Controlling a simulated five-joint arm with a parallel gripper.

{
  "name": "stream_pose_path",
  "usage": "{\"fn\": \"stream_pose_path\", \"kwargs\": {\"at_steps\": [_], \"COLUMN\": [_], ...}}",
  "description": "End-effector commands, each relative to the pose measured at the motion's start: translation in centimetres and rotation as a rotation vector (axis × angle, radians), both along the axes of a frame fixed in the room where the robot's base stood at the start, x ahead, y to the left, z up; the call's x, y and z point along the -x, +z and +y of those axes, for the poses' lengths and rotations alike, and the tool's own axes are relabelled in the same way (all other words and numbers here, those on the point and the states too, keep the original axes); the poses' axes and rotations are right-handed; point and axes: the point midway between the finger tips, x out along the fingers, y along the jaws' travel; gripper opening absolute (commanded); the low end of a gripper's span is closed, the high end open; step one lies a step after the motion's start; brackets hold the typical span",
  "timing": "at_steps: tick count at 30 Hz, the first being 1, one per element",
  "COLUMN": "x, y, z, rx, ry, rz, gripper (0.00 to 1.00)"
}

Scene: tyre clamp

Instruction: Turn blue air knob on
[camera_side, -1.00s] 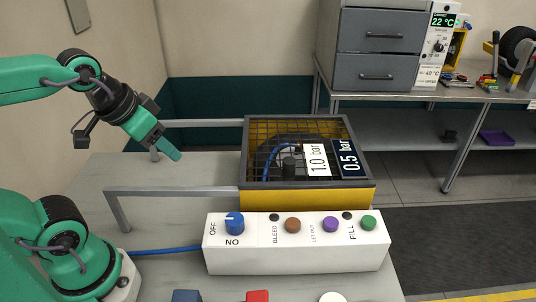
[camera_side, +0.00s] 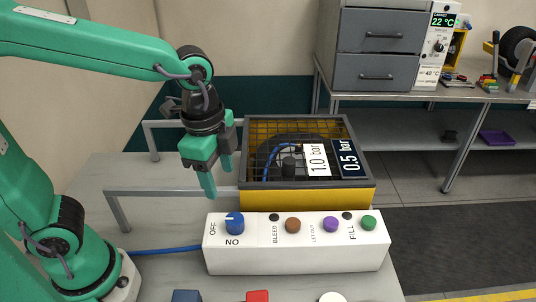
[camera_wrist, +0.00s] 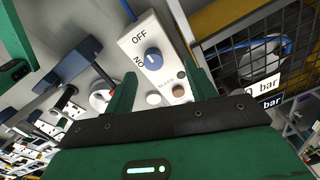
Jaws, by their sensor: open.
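The blue air knob (camera_side: 234,223) sits at the left end of the white control box (camera_side: 296,258), between the printed words OFF and NO. Its white mark points toward the OFF side. In the wrist view the knob (camera_wrist: 153,58) shows ahead, between and beyond the fingers. My gripper (camera_side: 220,184) is open and empty, pointing down, above and slightly left of the knob and apart from it. Its two green fingers also show in the wrist view (camera_wrist: 160,92).
The box also carries a brown knob (camera_side: 293,225), a purple knob (camera_side: 331,224) and a green knob (camera_side: 369,222). Behind it stands a yellow mesh cage (camera_side: 307,198) with pressure signs. A grey rail (camera_side: 165,191) runs left of the cage. Blue and red items lie at the front edge.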

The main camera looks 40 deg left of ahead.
Motion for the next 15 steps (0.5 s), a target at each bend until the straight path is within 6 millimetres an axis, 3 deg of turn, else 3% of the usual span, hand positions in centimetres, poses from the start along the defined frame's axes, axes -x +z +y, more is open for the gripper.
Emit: {"fn": "stream_pose_path", "kwargs": {"at_steps": [6, 15], "x": [-0.2, -0.2], "y": [-1.2, -1.5], "z": [-2.6, -3.1], "rx": [-0.039, -0.046], "ry": [-0.211, -0.258], "rz": [0.066, 0.08], "gripper": [0.56, 0.56]}}
